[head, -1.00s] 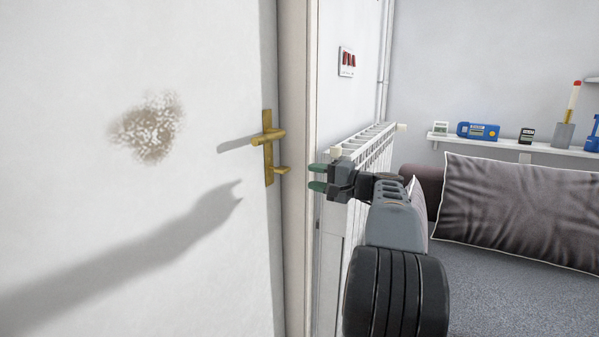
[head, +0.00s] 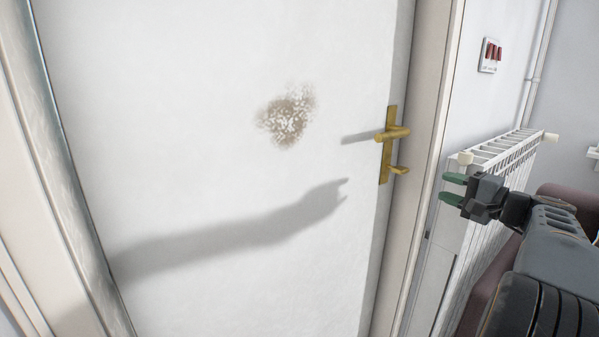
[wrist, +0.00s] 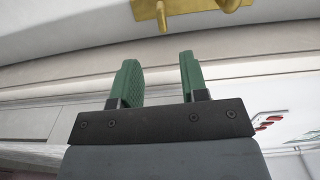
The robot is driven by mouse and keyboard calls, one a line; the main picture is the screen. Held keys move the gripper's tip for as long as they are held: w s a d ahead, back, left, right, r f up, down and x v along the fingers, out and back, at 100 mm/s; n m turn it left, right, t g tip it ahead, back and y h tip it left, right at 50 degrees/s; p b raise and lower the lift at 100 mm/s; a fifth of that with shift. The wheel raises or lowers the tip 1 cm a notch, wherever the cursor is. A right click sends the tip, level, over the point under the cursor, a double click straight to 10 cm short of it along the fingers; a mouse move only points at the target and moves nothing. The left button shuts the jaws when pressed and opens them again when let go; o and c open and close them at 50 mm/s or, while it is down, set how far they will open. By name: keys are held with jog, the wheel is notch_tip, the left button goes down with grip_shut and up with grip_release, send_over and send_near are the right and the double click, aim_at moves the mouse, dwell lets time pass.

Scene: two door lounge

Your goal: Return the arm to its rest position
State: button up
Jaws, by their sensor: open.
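My gripper (head: 452,188) is at the right of the head view, with its green fingers apart and nothing between them. It points left towards the door frame, below and to the right of the brass door handle (head: 390,135). The wrist view also shows my gripper (wrist: 156,80), with a clear gap between the two green fingers. The brass handle plate (wrist: 170,9) shows at the top of the wrist view, beyond the fingertips and apart from them. My arm reaches in from the lower right of the head view.
A white door (head: 220,190) with a brown scuffed patch (head: 287,117) fills the left and middle and looks closed. A white radiator (head: 505,150) stands behind my gripper along the wall. A switch panel (head: 490,55) with red switches is above it. A dark sofa (head: 570,200) is at the right edge.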

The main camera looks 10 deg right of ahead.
jog(key=a+r+n+g+p, duration=0.2)
jog(key=a+g+p, duration=0.2)
jog(key=a+p, duration=0.4)
jog(key=a+r+n+g+p, duration=0.2)
jog(key=a+g+p, duration=0.3)
jog(key=a, duration=0.6)
jog(key=s+a+r+n+g+h+p, duration=0.1)
jog(key=s+a+n+h+p, duration=0.3)
jog(key=s+p, duration=0.3)
jog(key=s+a+r+n+g+h+p, duration=0.2)
jog(key=s+a+n+h+p, duration=0.1)
jog(key=s+p, duration=0.5)
jog(key=a+n+p, duration=0.1)
jog(key=a+p, duration=0.1)
jog(key=p, duration=0.1)
jog(key=shift+s+a+n+g+h, duration=0.15)
jog(key=shift+a+n+g+h, duration=0.15)
jog(key=shift+a+n+h, duration=0.1)
jog(key=shift+d, duration=0.1)
